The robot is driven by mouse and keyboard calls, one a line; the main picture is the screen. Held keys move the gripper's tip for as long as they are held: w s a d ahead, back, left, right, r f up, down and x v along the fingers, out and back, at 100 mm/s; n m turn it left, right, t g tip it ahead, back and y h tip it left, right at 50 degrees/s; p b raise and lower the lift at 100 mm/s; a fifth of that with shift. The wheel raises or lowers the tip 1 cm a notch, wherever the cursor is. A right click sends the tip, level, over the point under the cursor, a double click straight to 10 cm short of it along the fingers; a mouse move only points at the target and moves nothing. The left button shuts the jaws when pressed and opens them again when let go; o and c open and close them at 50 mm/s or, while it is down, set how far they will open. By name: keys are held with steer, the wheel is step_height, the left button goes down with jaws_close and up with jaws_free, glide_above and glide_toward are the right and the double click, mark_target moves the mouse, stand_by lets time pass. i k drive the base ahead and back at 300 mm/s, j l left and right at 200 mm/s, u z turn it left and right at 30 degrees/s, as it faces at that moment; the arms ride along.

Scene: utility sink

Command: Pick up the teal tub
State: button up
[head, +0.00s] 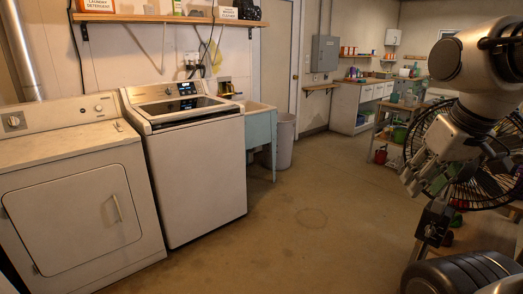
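A utility sink with teal sides and a pale basin (262,130) stands just right of the washer, against the back wall. A small teal or blue-green container (394,97) sits on a bench at the right; it is too small to tell whether it is a tub. My gripper (412,178) hangs at the right, high above the floor, in front of a large black fan. It is apart from both the sink and the container. Its fingers are small and partly lost against the fan, so whether they are open is unclear.
A white dryer (75,190) and washer (195,165) line the left. A grey bin (284,142) stands beside the sink. The fan (490,165) and a wooden bench with green and red items crowd the right. The middle floor is clear.

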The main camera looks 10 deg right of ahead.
mark_target(394, 98)
steer(key=i+u, duration=0.45)
steer(key=i, duration=0.7)
steer(key=i+l+z, duration=0.1)
steer(key=i+z, duration=0.25)
steer(key=i, duration=0.3)
steer(key=i+j+z, duration=0.1)
steer(key=i+z, duration=0.25)
steer(key=i, duration=0.3)
steer(key=i+j+z, duration=0.35)
steer(key=i, duration=0.3)
steer(key=i+l+z, duration=0.25)
steer(key=i, duration=0.35)
steer(key=i+z, duration=0.25)
steer(key=i, duration=0.35)
steer(key=i+j+z, duration=0.1)
steer(key=i+z, duration=0.15)
steer(key=i, duration=0.4)
steer(key=i+j+z, duration=0.25)
steer(key=i, duration=0.35)
steer(key=i+l+z, duration=0.15)
steer(key=i, duration=1)
steer(key=i+l+z, duration=0.1)
steer(key=i, duration=1.1)
steer(key=i+l+u, duration=0.1)
steer(key=i+u, duration=0.2)
steer(key=i, duration=0.25)
steer(key=i+l+u, duration=0.3)
steer(key=i, duration=0.25)
steer(key=j, duration=0.1)
